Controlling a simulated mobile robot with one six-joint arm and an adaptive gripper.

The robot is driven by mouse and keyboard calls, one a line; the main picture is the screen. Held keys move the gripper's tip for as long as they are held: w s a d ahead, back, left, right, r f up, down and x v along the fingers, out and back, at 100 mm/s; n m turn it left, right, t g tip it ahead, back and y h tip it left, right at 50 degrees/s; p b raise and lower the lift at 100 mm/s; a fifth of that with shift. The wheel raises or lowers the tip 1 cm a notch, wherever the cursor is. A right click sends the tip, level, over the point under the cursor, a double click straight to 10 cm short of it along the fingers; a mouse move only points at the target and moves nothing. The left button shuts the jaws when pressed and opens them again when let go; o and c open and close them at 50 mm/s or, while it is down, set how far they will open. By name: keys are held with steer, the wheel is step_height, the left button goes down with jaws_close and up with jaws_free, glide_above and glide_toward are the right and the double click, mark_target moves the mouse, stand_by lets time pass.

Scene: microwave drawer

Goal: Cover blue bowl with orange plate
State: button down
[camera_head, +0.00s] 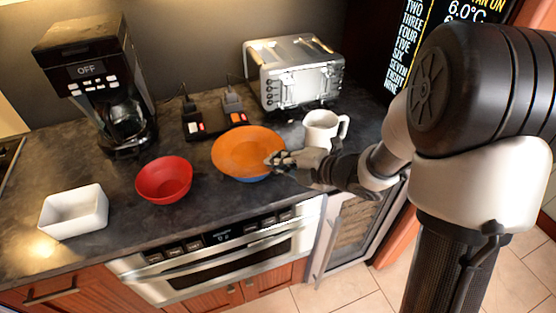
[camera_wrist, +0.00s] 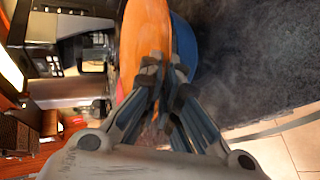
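The orange plate (camera_head: 248,150) lies over the blue bowl (camera_head: 245,179) on the dark counter, and only a strip of the bowl's blue side shows below it. My gripper (camera_head: 274,160) is at the plate's right edge. In the wrist view, the orange plate (camera_wrist: 145,40) runs up to my fingers (camera_wrist: 163,72), which are close together at its rim. The blue bowl (camera_wrist: 184,48) shows beside the plate there, partly hidden by the fingers. The fingers appear to pinch the plate's rim. Whether the plate rests fully on the bowl is hard to tell.
A red bowl (camera_head: 164,179) and a white square dish (camera_head: 73,211) stand to the left. A white mug (camera_head: 321,130) stands close behind my gripper. A coffee maker (camera_head: 100,85), a toaster (camera_head: 294,74) and a power strip with plugs (camera_head: 214,122) are at the back.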

steer(key=shift+f, duration=0.5)
stand_by(0.5)
steer(key=c, duration=1.7)
jaws_free()
steer(key=shift+s+d, duration=0.1)
steer(key=v, duration=1.1)
steer(key=shift+s+d+r, duration=0.25)
